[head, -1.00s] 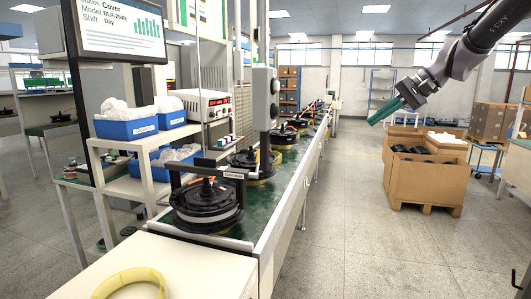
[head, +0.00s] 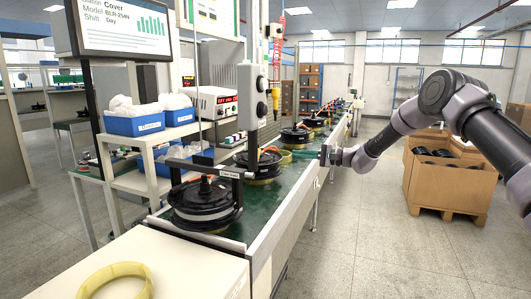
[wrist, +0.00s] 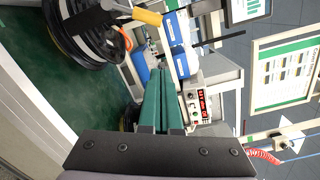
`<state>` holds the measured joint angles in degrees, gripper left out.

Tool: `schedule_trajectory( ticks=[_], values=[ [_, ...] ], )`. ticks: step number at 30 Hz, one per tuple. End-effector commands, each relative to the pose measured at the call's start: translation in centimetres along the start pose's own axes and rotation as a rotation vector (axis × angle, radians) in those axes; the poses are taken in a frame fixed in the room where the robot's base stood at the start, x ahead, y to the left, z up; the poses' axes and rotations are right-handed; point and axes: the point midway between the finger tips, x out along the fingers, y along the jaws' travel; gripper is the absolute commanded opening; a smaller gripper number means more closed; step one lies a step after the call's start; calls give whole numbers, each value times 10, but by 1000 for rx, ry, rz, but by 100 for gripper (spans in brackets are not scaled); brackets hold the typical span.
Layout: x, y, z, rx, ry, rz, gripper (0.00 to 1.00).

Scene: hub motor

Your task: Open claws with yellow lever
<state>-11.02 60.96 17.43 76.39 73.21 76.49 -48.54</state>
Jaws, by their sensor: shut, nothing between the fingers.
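My gripper (head: 324,155) is over the right edge of the conveyor line, its green fingers pointing left. In the wrist view the two green fingers of my gripper (wrist: 160,78) lie together, with nothing between them. A yellow lever (wrist: 147,17) shows at the top of the wrist view, on a grey metal bracket (wrist: 116,8) beside a black hub motor (wrist: 85,38). The lever is above and left of my fingertips in that picture, apart from them. I cannot make out the claws. In the head view the nearest hub motor (head: 205,213) sits under a dark bracket (head: 215,168).
Several hub motors stand along the green conveyor (head: 285,190). A grey control box (head: 252,90) hangs on a post above it. A shelf with blue bins (head: 132,128) stands left. A yellow ring (head: 85,290) lies on the front table. Cardboard boxes (head: 455,190) stand right; the floor aisle is free.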

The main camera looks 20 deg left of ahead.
Motion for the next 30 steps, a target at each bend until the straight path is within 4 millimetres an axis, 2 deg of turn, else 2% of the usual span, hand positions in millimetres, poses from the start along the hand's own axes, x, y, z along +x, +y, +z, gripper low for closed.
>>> schedule_trajectory(
  ticks=[6,18,23,30],
  values=[
    [6,10,-11,15,4,-37,0],
    [11,10,-11,14,3,-36,0],
    [33,10,-10,14,1,-36,0],
    [78,8,-10,13,2,-35,0]
  ],
)
